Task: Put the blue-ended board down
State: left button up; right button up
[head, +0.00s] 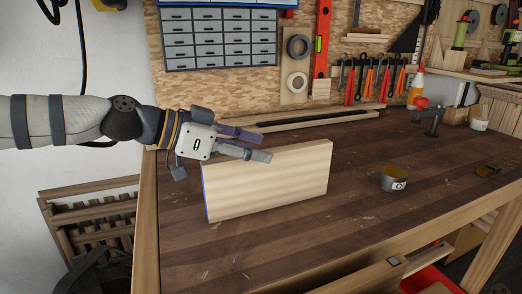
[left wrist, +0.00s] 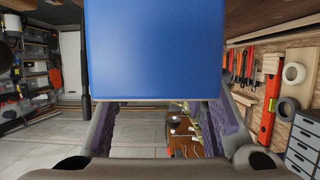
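The blue-ended board (head: 268,183) is a pale wooden plank on its long edge, low over or on the workbench (head: 350,220). I cannot tell whether its lower edge touches the bench. Its blue end faces left and shows as a thin strip in the head view; it fills the upper middle of the left wrist view (left wrist: 155,50). My left gripper (head: 256,146) is shut on the upper edge near the blue end, one finger on each broad side. The far finger is partly hidden. My right gripper is not in view.
A small can (head: 394,180) stands right of the board. A small vise-like tool (head: 432,119) and a glue bottle (head: 416,88) are farther back. Long strips (head: 310,120) lie along the back. The bench front is clear. Tools hang on the back wall.

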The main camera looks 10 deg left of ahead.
pick_arm(q)
jog(key=p+v, duration=0.1)
jog(key=v, duration=0.8)
jog(key=shift+s+r, duration=0.15)
jog(key=shift+r, duration=0.1)
jog(key=shift+s+a, duration=0.2)
jog(key=shift+a, duration=0.2)
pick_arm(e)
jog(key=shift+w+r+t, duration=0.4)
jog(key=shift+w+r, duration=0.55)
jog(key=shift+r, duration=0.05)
pick_arm(q)
jog(key=shift+f, duration=0.1)
